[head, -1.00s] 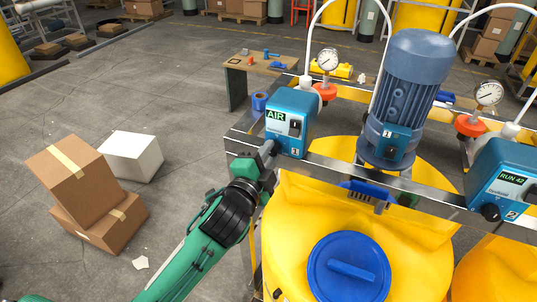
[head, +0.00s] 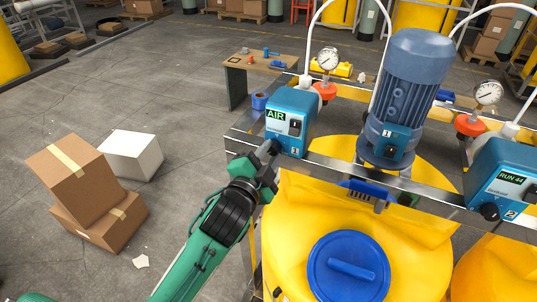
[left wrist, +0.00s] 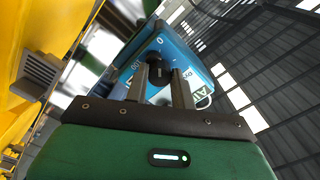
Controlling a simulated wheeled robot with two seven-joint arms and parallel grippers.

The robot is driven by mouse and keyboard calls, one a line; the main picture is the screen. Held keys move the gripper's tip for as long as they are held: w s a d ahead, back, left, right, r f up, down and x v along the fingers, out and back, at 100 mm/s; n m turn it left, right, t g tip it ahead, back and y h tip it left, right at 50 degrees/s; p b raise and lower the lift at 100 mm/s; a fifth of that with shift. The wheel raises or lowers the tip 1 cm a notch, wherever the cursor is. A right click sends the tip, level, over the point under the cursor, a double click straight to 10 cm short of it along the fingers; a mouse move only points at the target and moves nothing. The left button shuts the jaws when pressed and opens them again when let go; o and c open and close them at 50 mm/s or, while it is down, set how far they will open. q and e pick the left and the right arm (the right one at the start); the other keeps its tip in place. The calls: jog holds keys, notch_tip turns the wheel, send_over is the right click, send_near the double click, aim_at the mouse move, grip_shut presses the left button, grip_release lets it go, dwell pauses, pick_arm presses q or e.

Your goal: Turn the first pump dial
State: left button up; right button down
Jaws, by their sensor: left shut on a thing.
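The first pump (head: 290,120) is a blue box marked 1 on the metal rail, with a green display reading AIR. My left gripper (head: 271,149) is at the lower left of its front face, its fingers pointing at the box. In the left wrist view the black dial (left wrist: 158,77) sits between the two grey fingers of my left gripper (left wrist: 162,82), on the blue pump face (left wrist: 180,48). The gripper is shut on the dial. In the head view the gripper hides most of the dial. My right gripper is not in view.
A second pump (head: 505,180), marked 2, stands at the right with its own black dial. A blue motor (head: 408,85) rises between the pumps. The steel rail (head: 335,172) runs below them, above a yellow tank (head: 290,225) with a blue lid (head: 348,268). Cartons (head: 85,185) lie at the left.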

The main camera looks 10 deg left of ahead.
pick_arm(q)
jog(key=o, duration=1)
jog(key=shift+s+f+b, duration=0.1)
jog(key=shift+s+b, duration=0.2)
jog(key=shift+s, duration=0.15)
jog(key=s+a+p, duration=0.2)
jog(key=s+p, duration=0.2)
jog(key=s, duration=0.8)
jog(key=shift+s+a, duration=0.25)
jog(key=shift+a, duration=0.05)
